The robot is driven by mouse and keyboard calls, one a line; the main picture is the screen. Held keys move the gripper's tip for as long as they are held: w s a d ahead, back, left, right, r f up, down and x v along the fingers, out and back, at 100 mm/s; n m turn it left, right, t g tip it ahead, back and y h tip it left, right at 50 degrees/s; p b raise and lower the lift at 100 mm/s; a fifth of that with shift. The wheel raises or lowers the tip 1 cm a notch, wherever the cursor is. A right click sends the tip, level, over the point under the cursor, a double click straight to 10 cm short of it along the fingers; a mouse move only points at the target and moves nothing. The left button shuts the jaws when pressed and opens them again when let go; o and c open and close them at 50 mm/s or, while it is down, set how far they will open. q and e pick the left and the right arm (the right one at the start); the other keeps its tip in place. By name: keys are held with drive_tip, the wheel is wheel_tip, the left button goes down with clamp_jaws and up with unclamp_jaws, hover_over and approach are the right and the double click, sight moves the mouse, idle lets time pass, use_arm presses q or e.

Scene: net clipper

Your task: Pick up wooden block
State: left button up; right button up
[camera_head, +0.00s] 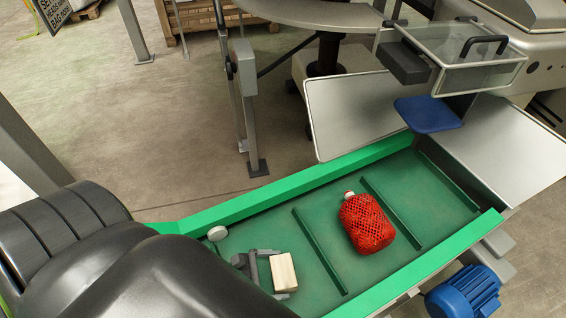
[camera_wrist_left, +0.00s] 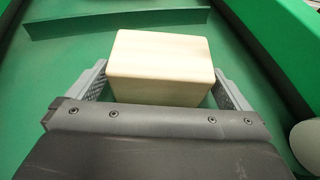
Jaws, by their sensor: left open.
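The wooden block (camera_head: 284,272) is a pale, light-wood box on the green conveyor belt, near the belt's left end. It also shows in the left wrist view (camera_wrist_left: 162,62). My left gripper (camera_head: 262,270) is low over the belt, just left of the block. In the left wrist view my left gripper (camera_wrist_left: 160,92) is open, with one grey finger on each side of the block's near part. The block's near lower edge is hidden behind the gripper body. Whether the fingers touch it I cannot tell. My right gripper is not in view.
A red net bag (camera_head: 366,223) lies on the belt right of the block, between two raised green cleats. Green side walls (camera_head: 290,187) edge the conveyor. A round whitish object (camera_head: 217,233) is near the left wall. A blue motor (camera_head: 463,292) sits at lower right.

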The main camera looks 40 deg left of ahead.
use_arm(q)
drive_tip(key=x, duration=0.2)
drive_tip(key=shift+w+d+f, duration=0.1)
drive_tip(key=shift+w+d, duration=0.05)
drive_tip(key=shift+w, duration=0.05)
drive_tip(key=c, duration=0.8)
drive_tip(key=shift+c, duration=0.4)
drive_tip(key=shift+r, duration=0.25)
